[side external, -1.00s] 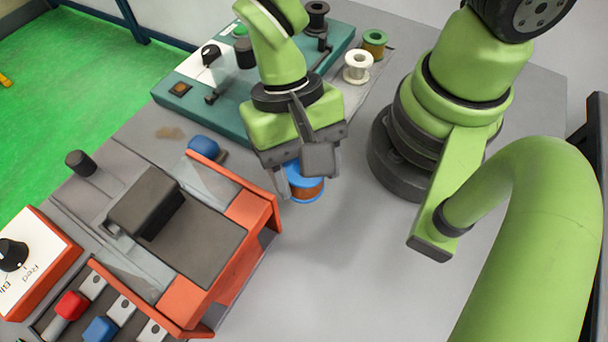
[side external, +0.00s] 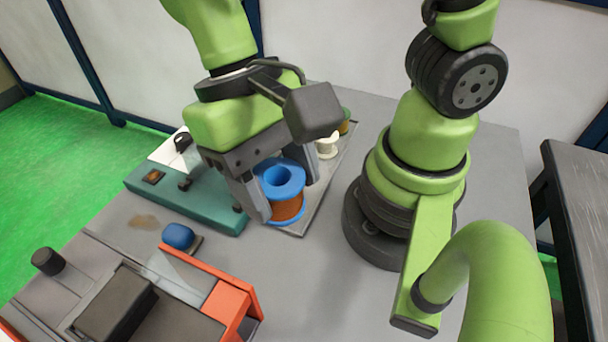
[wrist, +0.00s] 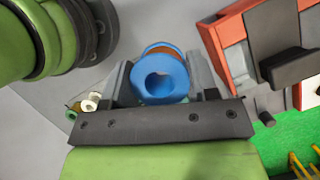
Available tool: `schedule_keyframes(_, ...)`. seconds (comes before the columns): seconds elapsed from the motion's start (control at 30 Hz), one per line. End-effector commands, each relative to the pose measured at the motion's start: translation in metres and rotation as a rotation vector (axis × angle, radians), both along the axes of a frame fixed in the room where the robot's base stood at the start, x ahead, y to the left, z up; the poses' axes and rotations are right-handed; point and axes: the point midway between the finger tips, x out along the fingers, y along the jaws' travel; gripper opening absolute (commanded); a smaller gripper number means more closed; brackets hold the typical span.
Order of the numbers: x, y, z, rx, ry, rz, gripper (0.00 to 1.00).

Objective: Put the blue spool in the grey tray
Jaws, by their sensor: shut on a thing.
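The blue spool (side external: 278,176), wound with copper-coloured wire, is between the two fingers of my gripper (side external: 288,198). My gripper is shut on it and holds it roughly upright, apparently raised above the table. In the wrist view the blue spool (wrist: 158,76) fills the gap between the fingers (wrist: 160,82), its round hole facing the camera. The grey tray (side external: 323,192) lies behind and to the right of the spool; my gripper and the spool hide part of it. A white spool (side external: 327,145) and a green-rimmed spool (side external: 344,122) stand at its far end.
A teal control panel (side external: 205,205) is left of my gripper. My arm's base is at right. The table's middle front is clear.

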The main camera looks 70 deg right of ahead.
Motion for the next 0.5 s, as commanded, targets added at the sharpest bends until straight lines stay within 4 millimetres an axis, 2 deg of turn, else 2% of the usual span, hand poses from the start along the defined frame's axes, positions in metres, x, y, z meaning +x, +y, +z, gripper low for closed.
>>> schedule_keyframes(0.17, 0.013, -0.041, -0.024, -0.003, 0.008, 0.5, 0.26)
schedule_keyframes(0.3, 0.026, -0.074, -0.041, -0.001, 0.008, 1.042, 0.26)
schedule_keyframes(0.4, 0.033, -0.09, -0.049, 0.002, 0.008, 1.361, 0.26)
schedule_keyframes(0.5, 0.038, -0.099, -0.054, 0.001, 0.004, 1.565, 0.26)
